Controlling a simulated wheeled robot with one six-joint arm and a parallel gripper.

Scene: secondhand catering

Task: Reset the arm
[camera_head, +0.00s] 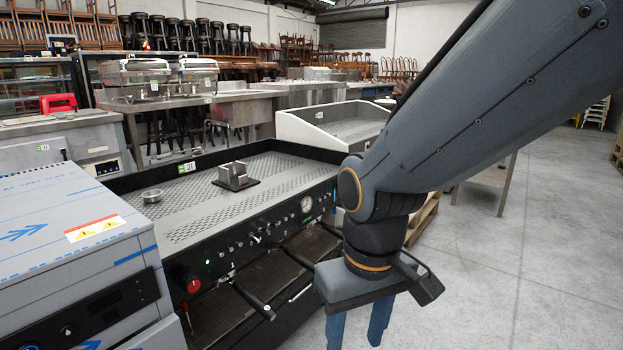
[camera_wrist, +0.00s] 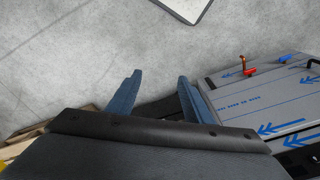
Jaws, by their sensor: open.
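My gripper (camera_head: 358,328) hangs from my arm at the lower right of the head view, pointing down. Its two blue fingers are apart with nothing between them.
A steel unit with blue arrow film (camera_head: 70,225) stands at the left, close to the espresso machine. A small metal cup (camera_head: 152,196) and a metal block piece (camera_head: 234,177) sit on the machine's top. Open concrete floor (camera_head: 520,260) lies to the right. Steel counters and stacked chairs fill the back.

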